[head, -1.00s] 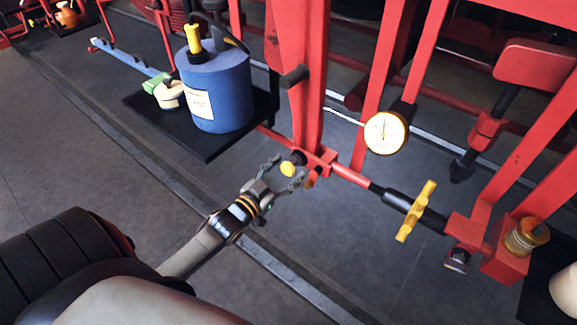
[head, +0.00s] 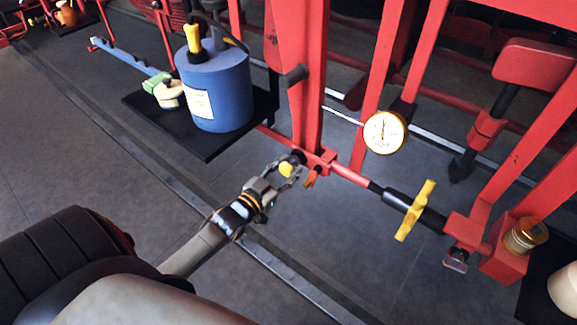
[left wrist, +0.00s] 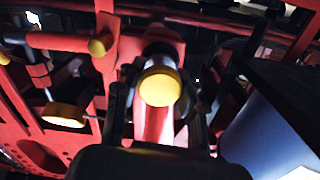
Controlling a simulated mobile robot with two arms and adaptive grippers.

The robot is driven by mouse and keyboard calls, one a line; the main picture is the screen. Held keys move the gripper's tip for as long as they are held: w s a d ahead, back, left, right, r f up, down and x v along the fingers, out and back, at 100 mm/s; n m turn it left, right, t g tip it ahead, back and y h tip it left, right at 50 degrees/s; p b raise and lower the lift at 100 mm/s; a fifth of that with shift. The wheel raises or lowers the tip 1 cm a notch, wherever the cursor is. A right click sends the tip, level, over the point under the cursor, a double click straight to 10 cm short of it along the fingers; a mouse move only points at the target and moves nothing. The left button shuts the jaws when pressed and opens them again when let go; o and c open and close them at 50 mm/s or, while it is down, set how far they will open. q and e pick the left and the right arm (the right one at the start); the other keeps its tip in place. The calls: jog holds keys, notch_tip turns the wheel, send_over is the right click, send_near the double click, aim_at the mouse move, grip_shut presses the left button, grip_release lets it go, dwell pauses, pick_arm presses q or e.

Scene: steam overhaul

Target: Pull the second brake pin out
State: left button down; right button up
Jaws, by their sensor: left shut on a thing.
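The brake pin shows as a yellow round knob (head: 286,168) at the foot of the red upright, beside a red rod joint. My left gripper (head: 287,170) reaches in from the left and is shut on this knob. In the left wrist view the yellow-ended pin (left wrist: 160,86) sits between the dark fingers, with a dark collar behind it against the red frame. How deep the pin sits is hidden. My right gripper is in neither view.
A blue cylinder (head: 222,98) stands on a black shelf (head: 207,148) left of the upright. The floor in front is clear.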

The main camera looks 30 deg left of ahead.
pick_arm(q)
jog(key=s+p, duration=0.2)
jog(key=s, duration=0.2)
jog(key=shift+s+a, duration=0.15)
jog(key=shift+s, duration=0.3)
jog(key=shift+f, duration=0.2)
jog(key=c, duration=0.8)
grip_release()
jog(key=shift+s, duration=0.2)
jog(key=shift+o, duration=0.2)
jog(key=shift+s+r, duration=0.1)
jog(key=shift+r, duration=0.1)
jog(key=s+a, duration=0.1)
jog(key=s, duration=1.1)
